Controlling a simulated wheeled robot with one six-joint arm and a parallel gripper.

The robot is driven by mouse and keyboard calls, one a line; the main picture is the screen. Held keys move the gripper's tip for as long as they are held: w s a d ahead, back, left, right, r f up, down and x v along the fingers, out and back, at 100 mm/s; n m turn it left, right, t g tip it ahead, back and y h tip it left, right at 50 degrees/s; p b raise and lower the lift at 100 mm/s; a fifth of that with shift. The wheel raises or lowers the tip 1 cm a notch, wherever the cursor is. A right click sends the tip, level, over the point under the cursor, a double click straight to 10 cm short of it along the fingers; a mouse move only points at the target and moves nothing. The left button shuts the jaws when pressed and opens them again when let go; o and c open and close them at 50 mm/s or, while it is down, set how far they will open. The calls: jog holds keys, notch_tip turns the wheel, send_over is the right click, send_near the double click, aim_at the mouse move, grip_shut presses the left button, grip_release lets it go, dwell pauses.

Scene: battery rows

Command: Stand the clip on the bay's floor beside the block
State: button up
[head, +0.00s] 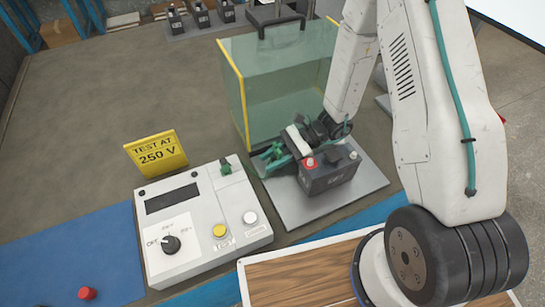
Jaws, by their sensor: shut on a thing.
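The block (330,178) is a dark battery with a red terminal and a pale terminal on top. It sits on the bay's grey floor (290,213), in front of a clear screen with yellow edges (238,90). My gripper (277,160) is at the block's left side, low over the floor. It is shut on a small green thing, which appears to be the clip (271,153). The jaws partly hide it. I cannot tell whether it touches the floor or the block.
A white tester (200,225) with a dial, buttons and a small green piece on top stands left of the bay. A yellow "TEST AT 250 V" sign (157,153) is behind it. A red knob (87,293) lies on the blue mat (65,255). More batteries (200,14) stand far back.

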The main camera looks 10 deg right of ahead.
jog(key=shift+f, duration=0.35)
jog(key=o, duration=1)
jog(key=shift+r, duration=0.3)
jog(key=v, duration=1.2)
jog(key=shift+r, duration=0.4)
